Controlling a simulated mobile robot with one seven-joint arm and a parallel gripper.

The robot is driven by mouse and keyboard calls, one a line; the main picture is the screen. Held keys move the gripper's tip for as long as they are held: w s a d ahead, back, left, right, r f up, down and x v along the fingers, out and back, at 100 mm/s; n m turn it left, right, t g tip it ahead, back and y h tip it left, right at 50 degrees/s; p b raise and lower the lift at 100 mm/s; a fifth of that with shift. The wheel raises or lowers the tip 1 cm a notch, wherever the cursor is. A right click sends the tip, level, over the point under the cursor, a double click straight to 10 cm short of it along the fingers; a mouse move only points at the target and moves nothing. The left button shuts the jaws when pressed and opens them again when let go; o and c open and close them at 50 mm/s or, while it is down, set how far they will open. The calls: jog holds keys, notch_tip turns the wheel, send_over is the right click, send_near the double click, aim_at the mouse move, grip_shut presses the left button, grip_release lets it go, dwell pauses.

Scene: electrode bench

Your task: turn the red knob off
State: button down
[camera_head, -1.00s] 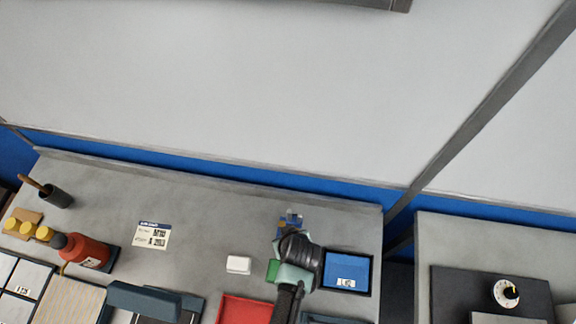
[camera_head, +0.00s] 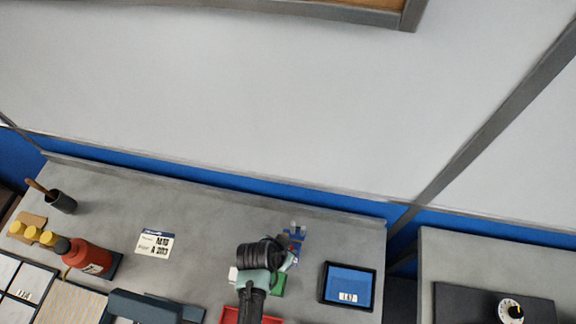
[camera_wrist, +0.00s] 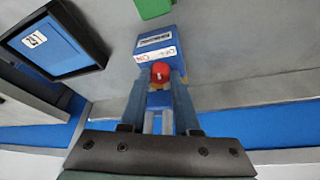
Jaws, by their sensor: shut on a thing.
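The red knob (camera_wrist: 160,72) sits on the near face of a blue box (camera_wrist: 154,44) with white labels in the wrist view. My gripper (camera_wrist: 160,80) has its two fingers on either side of the knob and is shut on it. The knob's marking is too small to read. In the head view the blue box (camera_head: 296,235) stands toward the back of the bench, partly hidden by my gripper and wrist. The knob is hidden in that view.
A blue tray with a dark rim (camera_head: 325,283) lies right of my arm. A green block (camera_head: 279,285) and a partly hidden white block (camera_head: 233,274) are close to my wrist. A red bottle (camera_head: 88,258) stands at left. Bare bench lies around the label card (camera_head: 154,242).

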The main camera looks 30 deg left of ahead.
jog(key=shift+w+a+m+g+h+b, duration=0.15)
jog(key=shift+m+h+b, duration=0.35)
jog(key=shift+m, duration=0.6)
jog(key=shift+s+a+m+g+h+b, duration=0.1)
jog(key=shift+m+g+h+b, duration=0.25)
jog(key=shift+m, duration=0.75)
jog(key=c, duration=0.9)
grip_release()
jog(key=b+v, duration=0.1)
jog(key=v, duration=1.2)
jog(key=shift+f, duration=0.1)
